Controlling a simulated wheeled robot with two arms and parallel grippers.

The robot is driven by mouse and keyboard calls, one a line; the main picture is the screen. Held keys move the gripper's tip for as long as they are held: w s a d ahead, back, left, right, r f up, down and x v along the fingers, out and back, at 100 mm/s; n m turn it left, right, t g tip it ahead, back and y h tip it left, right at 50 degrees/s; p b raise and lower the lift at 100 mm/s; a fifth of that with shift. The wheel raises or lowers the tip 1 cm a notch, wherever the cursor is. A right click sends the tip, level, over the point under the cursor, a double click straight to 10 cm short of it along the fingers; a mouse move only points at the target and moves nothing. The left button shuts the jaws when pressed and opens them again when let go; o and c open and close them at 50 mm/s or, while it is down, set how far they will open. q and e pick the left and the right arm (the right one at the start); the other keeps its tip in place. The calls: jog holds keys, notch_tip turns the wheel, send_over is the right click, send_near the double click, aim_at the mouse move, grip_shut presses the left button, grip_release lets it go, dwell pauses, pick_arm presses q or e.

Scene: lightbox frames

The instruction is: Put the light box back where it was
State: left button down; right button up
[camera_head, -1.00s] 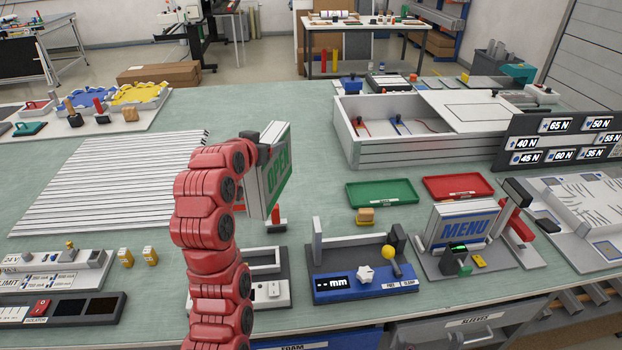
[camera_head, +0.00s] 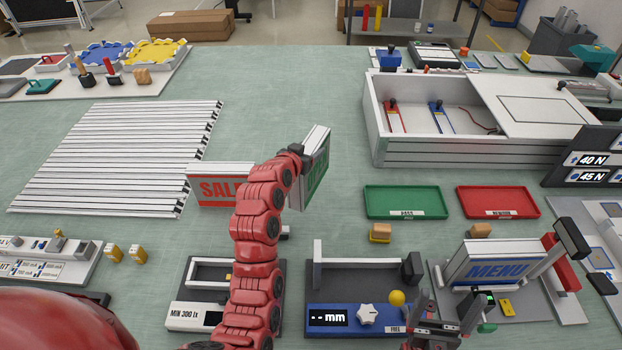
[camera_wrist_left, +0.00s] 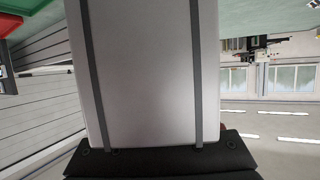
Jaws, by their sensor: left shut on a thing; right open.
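My left gripper (camera_head: 298,152) is shut on the top of a white light box with a green face (camera_head: 317,172), held upright above the table. Its lettering is mostly turned away. In the left wrist view, the pale box back (camera_wrist_left: 145,75) fills the middle. A second light box, red-lettered SALE (camera_head: 215,187), is left of my left arm and partly hidden by it. A third, blue-lettered MENU (camera_head: 493,268), stands on a grey fixture at right. My right gripper (camera_head: 440,318) is open and empty at the bottom, in front of the blue measuring station.
A ribbed white panel (camera_head: 120,155) lies at left. A green tray (camera_head: 405,203) and a red tray (camera_head: 498,203) lie right of the held box. A large white case (camera_head: 440,150) stands behind them. The blue mm station (camera_head: 340,318) is at front. Clear table lies behind the held box.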

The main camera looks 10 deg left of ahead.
pick_arm(q)
jog(key=shift+f+b, duration=0.65)
jog(key=shift+f, duration=3.15)
jog(key=shift+c, duration=0.6)
grip_release()
jog(key=shift+s, duration=0.1)
